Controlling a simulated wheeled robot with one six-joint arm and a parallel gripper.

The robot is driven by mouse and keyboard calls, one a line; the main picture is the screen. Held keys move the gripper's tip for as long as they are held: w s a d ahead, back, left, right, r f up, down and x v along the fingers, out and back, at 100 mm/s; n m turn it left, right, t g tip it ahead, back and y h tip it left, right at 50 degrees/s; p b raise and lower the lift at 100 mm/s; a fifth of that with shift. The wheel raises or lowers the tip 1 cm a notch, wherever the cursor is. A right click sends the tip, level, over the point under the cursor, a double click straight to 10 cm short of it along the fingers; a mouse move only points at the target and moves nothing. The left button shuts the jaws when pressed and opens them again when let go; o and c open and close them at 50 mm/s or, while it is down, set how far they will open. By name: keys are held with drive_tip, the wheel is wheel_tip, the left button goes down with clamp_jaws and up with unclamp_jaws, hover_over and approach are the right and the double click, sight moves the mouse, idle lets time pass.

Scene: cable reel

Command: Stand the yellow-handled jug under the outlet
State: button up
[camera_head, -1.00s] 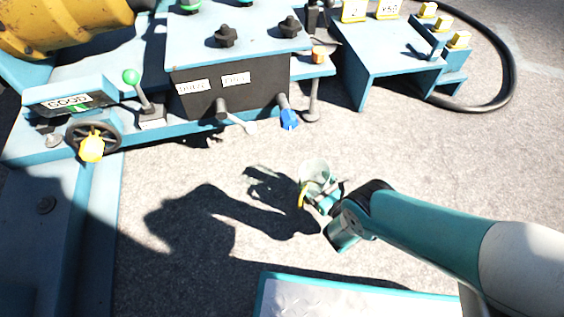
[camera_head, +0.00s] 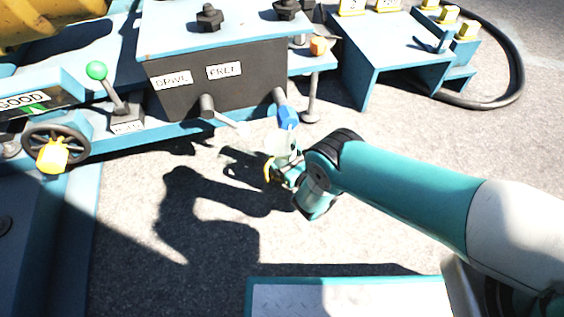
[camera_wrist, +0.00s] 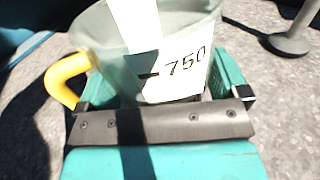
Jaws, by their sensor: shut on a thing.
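The jug (camera_head: 287,152) is clear, with a yellow handle on its left side. In the wrist view the jug (camera_wrist: 185,80) shows a white strip and the mark 750. My gripper (camera_head: 290,175) is shut on the jug's body, one finger on each side, and the handle stays free. The jug looks held in the air, roughly upright. Two spouts come out of the dark box: one with a blue end (camera_head: 287,117) just above the jug in the picture, and one with a pale lever (camera_head: 228,122) to the left. I cannot tell whether the jug is directly below the blue-ended one.
The dark box (camera_head: 218,76) carries DRIVE and FUEL-like labels. A support post (camera_head: 311,100) stands right of the blue end. A handwheel (camera_head: 56,147) and a green-knobbed lever (camera_head: 97,71) are at left. A blue bench (camera_head: 385,45) is at right. Grey ground lies open around the jug.

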drive_tip(key=shift+a+f, duration=0.15)
drive_tip(key=shift+f, duration=0.7)
drive_tip(key=shift+r, duration=0.2)
drive_tip(key=shift+f, duration=0.15)
drive_tip(key=o, duration=0.6)
